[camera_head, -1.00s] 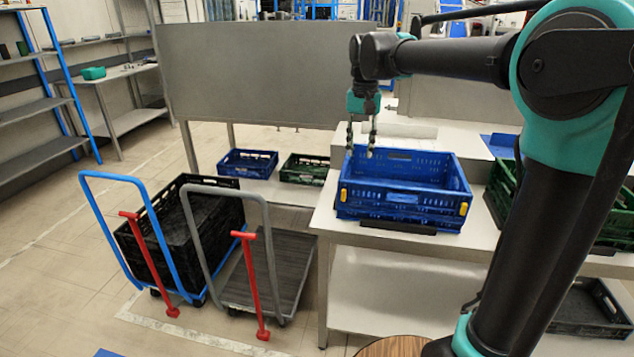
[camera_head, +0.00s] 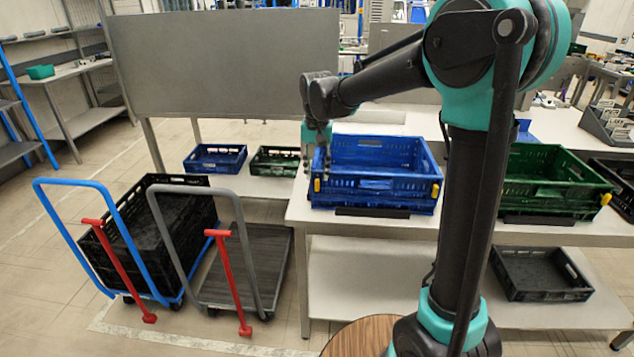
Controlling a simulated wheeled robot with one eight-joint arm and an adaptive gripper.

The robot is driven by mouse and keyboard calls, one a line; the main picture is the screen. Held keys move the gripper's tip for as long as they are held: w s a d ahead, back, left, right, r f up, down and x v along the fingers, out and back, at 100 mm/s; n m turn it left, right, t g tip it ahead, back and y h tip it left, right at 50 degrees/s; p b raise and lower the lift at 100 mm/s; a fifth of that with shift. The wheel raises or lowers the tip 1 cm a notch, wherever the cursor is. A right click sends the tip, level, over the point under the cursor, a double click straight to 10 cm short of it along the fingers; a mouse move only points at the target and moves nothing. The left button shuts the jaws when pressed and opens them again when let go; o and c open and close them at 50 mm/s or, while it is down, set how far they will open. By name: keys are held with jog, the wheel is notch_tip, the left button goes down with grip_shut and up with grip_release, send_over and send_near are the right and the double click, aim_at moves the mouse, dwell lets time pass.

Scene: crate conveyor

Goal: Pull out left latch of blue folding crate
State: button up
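The blue folding crate (camera_head: 385,184) stands upright and empty on the light table. Its left yellow latch (camera_head: 317,185) is on the front left corner. A second yellow latch (camera_head: 434,190) is on the front right corner. My gripper (camera_head: 315,165) points down at the crate's left side, above and slightly behind the left latch in the picture. Its fingers look spread, with nothing between them. Whether a finger touches the crate wall cannot be told.
A green crate (camera_head: 545,193) stands to the right on the same table (camera_head: 300,212). A grey cart (camera_head: 273,255) and a blue-handled cart with a black crate (camera_head: 165,240) stand on the floor at left. Small blue and green crates sit on a lower surface behind.

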aim_at(317, 180)
jog(key=shift+f, duration=1.9)
jog(key=shift+c, duration=0.3)
grip_shut()
